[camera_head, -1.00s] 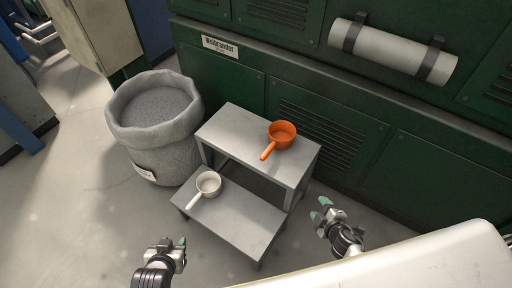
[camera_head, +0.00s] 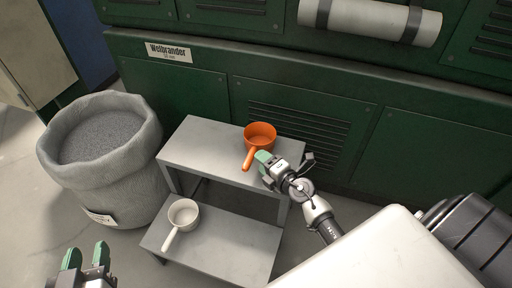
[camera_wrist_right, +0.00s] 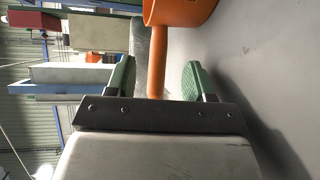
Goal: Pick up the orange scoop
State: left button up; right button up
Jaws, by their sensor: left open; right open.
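The orange scoop (camera_head: 260,134) sits upright on the top step of a grey two-step stand, its handle pointing toward the front left. My right gripper (camera_head: 268,165) is at the front edge of that step, beside the scoop's handle. In the right wrist view, the orange scoop (camera_wrist_right: 178,10) is ahead and its handle runs down between the open green fingertips of my right gripper (camera_wrist_right: 158,80), apart from both. My left gripper (camera_head: 86,256) is open and empty at the lower left, away from the stand.
A white scoop (camera_head: 182,214) sits on the lower step of the grey stand (camera_head: 190,146). A grey bin (camera_head: 58,178) of granules stands at the left. A green cabinet (camera_head: 200,92) rises close behind the stand.

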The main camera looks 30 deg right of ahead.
aim_at(255, 150)
jog(key=shift+w+a+f, duration=0.1)
jog(key=shift+w+a, duration=0.1)
jog(key=shift+w, duration=0.4)
jog(key=b+x, duration=0.1)
jog(key=x, duration=0.2)
jog(key=shift+w+a+b, duration=0.15)
jog(key=shift+w+b, duration=0.2)
jog(key=shift+b, duration=0.05)
pick_arm(q)
jog(key=r+t, duration=0.1)
jog(key=r+t+h, duration=0.1)
jog(key=r+t, duration=0.1)
jog(key=d+r+t, duration=0.1)
jog(key=r+t, duration=0.1)
jog(key=shift+w+r+h, duration=0.15)
jog(key=shift+r+h, duration=0.1)
jog(key=shift+h, duration=0.05)
pick_arm(e)
jog(key=shift+w, duration=0.2)
grip_shut()
